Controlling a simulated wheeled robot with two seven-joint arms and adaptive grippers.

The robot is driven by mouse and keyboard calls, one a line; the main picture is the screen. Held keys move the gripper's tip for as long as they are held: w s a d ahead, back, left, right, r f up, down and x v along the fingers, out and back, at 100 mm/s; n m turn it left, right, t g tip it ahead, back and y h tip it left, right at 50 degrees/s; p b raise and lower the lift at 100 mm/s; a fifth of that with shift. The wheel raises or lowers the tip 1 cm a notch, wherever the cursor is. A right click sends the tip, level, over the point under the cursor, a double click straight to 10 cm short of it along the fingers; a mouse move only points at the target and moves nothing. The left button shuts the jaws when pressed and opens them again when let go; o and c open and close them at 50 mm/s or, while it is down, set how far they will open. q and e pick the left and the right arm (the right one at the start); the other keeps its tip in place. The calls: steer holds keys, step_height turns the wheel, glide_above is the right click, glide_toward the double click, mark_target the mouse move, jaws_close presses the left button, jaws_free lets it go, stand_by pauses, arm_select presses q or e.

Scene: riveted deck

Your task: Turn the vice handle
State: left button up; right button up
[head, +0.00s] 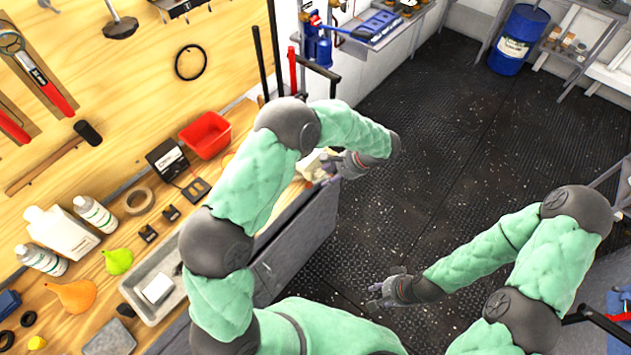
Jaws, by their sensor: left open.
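I cannot make out a vice or its handle for certain in the head view; my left arm covers part of the bench. My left gripper (327,168) is open at the bench's right edge, beside a crumpled cream-coloured item (311,165). Whether they touch is unclear. My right gripper (371,295) is over the dark floor, away from the bench, with its fingers apart and nothing seen between them.
The wooden bench (97,262) holds a red bin (206,134), a grey tray (133,291), bottles and a tape roll (138,200). Upright bars and a blue tool (318,47) stand beyond my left arm. A blue drum (517,42) stands far back. The dark floor (450,130) is largely clear.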

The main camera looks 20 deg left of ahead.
mark_target(317, 183)
arm_select(q)
steer(key=x, duration=0.9)
steer(key=shift+a+f, duration=0.15)
steer(key=shift+f, duration=0.05)
jaws_close()
